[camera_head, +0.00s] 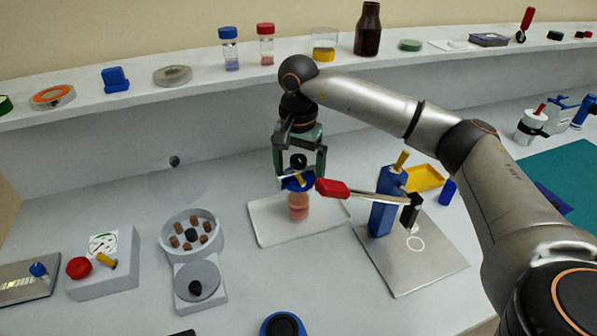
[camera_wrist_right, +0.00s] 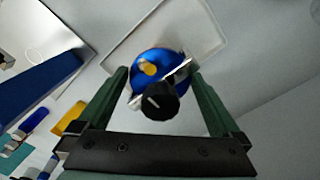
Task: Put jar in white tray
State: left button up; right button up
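The jar (camera_head: 299,208) has reddish-pink contents and a blue lid; it stands upright over the floor of the white tray (camera_head: 262,235). I cannot tell whether its base touches the tray. My right gripper (camera_head: 299,178) points down from above, with its green fingers on both sides of the lid. In the right wrist view the blue lid (camera_wrist_right: 148,64) sits between the fingertips, whose metal pads meet its sides. A black knob (camera_wrist_right: 160,102) and a yellow peg show above the lid. My left gripper is not in view.
Right of the tray stands a blue post (camera_head: 383,205) with a red-handled lever (camera_head: 333,189) reaching close to the jar. A round holder (camera_head: 190,232) with brown pieces is at left. A shelf (camera_head: 205,83) with bottles runs behind.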

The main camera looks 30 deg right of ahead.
notch_tip(320, 180, up, 12)
jog(key=shift+r, duration=0.2)
dwell(0.4)
dwell(0.5)
